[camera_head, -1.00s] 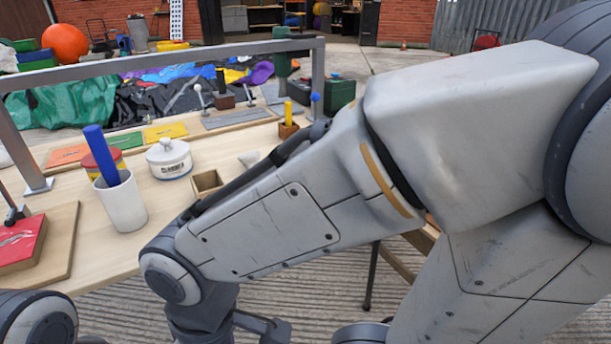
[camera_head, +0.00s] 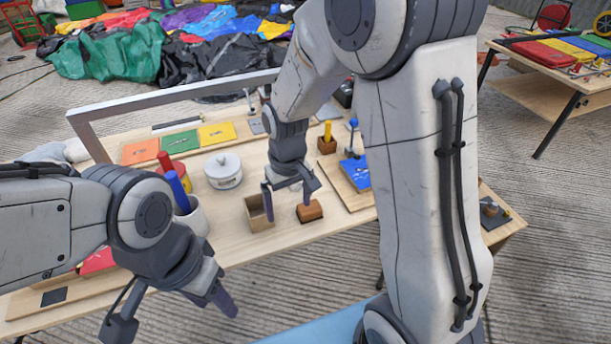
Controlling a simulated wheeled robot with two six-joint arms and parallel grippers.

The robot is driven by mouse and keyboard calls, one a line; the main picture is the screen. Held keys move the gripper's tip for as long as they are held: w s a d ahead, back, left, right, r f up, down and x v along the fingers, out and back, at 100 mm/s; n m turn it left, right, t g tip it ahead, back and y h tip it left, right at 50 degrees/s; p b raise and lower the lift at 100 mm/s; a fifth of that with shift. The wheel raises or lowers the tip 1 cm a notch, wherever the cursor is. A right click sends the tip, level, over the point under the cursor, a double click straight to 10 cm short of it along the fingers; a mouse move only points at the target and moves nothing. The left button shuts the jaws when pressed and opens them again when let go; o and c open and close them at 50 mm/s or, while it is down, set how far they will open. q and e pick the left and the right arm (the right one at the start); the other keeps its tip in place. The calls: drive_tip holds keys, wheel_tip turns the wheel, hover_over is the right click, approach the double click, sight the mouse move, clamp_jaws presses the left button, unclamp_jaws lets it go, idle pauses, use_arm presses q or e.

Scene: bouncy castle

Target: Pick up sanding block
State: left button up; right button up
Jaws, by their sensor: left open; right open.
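A small reddish-brown block (camera_head: 310,211), which looks like the sanding block, lies on the wooden table (camera_head: 235,239) near its front edge. My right gripper (camera_head: 289,205) is open and points down at the block. One finger is over or just behind the block, and the other is to the left, by a small open wooden box (camera_head: 258,222). I cannot tell whether either finger touches anything. My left gripper (camera_head: 172,316) is open and empty, in front of the table at the lower left.
A white lidded pot (camera_head: 223,172) and a white cup (camera_head: 194,219) holding a blue stick stand left of the box. A blue piece on a board (camera_head: 356,176) lies to the right. A grey metal frame (camera_head: 185,99) spans the table's back.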

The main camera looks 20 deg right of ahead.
drive_tip(key=w+d+r+m+p, duration=0.1)
drive_tip(key=w+d+r+p, duration=0.2)
drive_tip(key=w+d+p, duration=0.15)
hover_over(310, 207)
drive_tip(key=shift+m, duration=0.3)
drive_tip(key=f, duration=0.5)
drive_tip(key=shift+w+a+f, duration=0.2)
drive_tip(key=shift+w+f, duration=0.05)
drive_tip(key=shift+f, duration=0.15)
drive_tip(key=f, duration=0.4)
drive_tip(key=shift+s+d+p, duration=0.15)
drive_tip(key=shift+s+p, duration=0.05)
drive_tip(key=shift+p, duration=0.15)
drive_tip(key=shift+w+f, duration=0.1)
drive_tip(key=shift+f, duration=0.6)
drive_tip(key=c, duration=1.3)
use_arm(q)
wheel_tip(310, 207, up, 8)
drive_tip(key=shift+f, duration=0.15)
use_arm(e)
drive_tip(key=shift+r, duration=0.1)
